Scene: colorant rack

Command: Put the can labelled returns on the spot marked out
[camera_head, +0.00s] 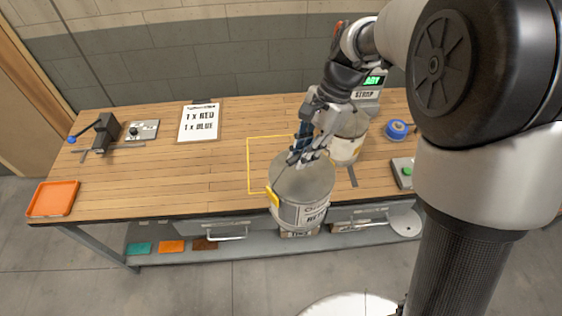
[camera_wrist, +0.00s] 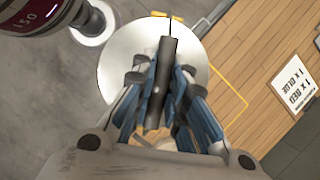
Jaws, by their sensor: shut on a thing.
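My gripper (camera_head: 308,152) is shut on the dark handle (camera_wrist: 157,95) above the lid of a large pale can (camera_head: 301,212). The can's label is partly readable and begins "RE". It appears upright, in front of the bench's front edge in the head view, its base lower in the picture than that edge. The marked spot is a yellow outline (camera_head: 248,166) on the wooden bench top; the can and my gripper cover its right part. The wrist view shows the round lid (camera_wrist: 118,62) under my gripper (camera_wrist: 162,75), with part of the outline (camera_wrist: 244,104) beside it.
A second can (camera_head: 346,149) stands on the bench close behind and right of the held can. A scale (camera_head: 368,95), blue roll (camera_head: 397,129) and green-button box (camera_head: 403,172) are at right.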

